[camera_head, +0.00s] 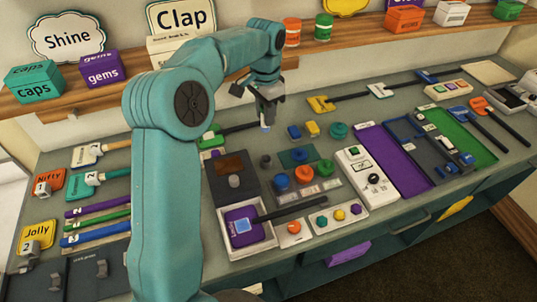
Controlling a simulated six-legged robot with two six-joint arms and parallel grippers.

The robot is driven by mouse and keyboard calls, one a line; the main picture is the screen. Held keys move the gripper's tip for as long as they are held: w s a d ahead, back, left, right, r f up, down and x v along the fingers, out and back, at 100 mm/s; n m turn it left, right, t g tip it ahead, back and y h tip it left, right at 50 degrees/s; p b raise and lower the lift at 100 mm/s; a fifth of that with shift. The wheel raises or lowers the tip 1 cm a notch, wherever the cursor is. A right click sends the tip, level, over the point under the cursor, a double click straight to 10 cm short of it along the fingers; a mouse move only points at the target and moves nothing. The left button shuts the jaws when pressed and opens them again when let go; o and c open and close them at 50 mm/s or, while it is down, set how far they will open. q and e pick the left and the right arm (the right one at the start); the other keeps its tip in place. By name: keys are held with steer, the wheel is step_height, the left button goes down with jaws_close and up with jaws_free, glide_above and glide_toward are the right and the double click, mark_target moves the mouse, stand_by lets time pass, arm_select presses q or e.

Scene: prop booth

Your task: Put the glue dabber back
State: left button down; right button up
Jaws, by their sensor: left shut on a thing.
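My left gripper (265,108) hangs over the middle of the bench, at the end of my teal arm. It is shut on a small blue-tipped thing (266,127) that points down and looks like the glue dabber. The jaws hide most of it, and its tip seems to be above the bench top. A dark block with a brown window and a grey round knob (234,181) stands nearer and to the left. I cannot tell whether it belongs to the dabber. My right gripper is not in view.
A white tray (262,249) holds a purple and blue block with a black handle. A green-headed black-handled tool (213,140) lies beside the gripper. Coloured knobs, a white control box (365,180) and purple and green panels fill the right. A shelf (90,92) with signs runs behind.

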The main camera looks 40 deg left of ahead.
arm_select(q)
step_height(320, 180, down, 15)
steer(key=shift+r+p, duration=0.2)
steer(key=shift+p, duration=0.6)
steer(key=shift+f, duration=0.25)
steer(key=shift+f, duration=0.15)
steer(key=c, duration=0.9)
jaws_free()
steer(key=shift+w, duration=0.1)
